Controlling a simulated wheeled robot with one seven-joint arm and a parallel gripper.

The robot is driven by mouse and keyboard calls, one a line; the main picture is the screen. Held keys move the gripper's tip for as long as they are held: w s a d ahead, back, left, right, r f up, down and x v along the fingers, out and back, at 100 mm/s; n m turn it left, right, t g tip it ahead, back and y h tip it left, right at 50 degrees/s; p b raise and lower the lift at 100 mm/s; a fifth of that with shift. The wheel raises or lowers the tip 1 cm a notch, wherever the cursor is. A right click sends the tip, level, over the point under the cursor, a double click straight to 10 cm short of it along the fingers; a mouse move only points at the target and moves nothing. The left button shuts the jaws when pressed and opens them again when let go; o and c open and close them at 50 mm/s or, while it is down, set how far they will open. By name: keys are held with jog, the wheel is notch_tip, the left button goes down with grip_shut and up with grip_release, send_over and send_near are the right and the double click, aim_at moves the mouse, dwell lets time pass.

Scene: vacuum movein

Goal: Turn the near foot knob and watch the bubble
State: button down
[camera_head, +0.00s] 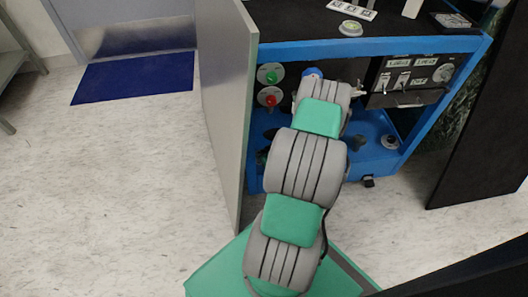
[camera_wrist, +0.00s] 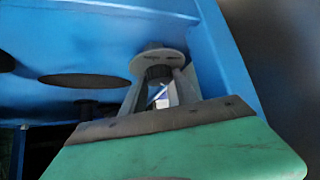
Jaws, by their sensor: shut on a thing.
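My gripper (camera_wrist: 160,92) is in the wrist view, its two fingers closed around the dark stem of a foot knob (camera_wrist: 157,73). A pale grey disc (camera_wrist: 158,60) sits just beyond the fingertips, below the blue frame. In the head view my arm reaches into the open blue cabinet (camera_head: 400,45), and the arm hides the gripper and the held knob. The round bubble level (camera_head: 350,28) lies on the dark top of the cabinet, its green vial showing. It is too small to tell where the bubble sits.
A grey door panel (camera_head: 225,110) stands open left of the cabinet, and a dark panel (camera_head: 485,115) stands at right. Green (camera_head: 270,74) and red (camera_head: 270,100) buttons are left of my arm. A switch panel (camera_head: 410,78) is at right.

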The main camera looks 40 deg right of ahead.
jog(key=shift+m+h, duration=0.3)
jog(key=c, duration=0.9)
grip_release()
jog(key=shift+c, duration=0.2)
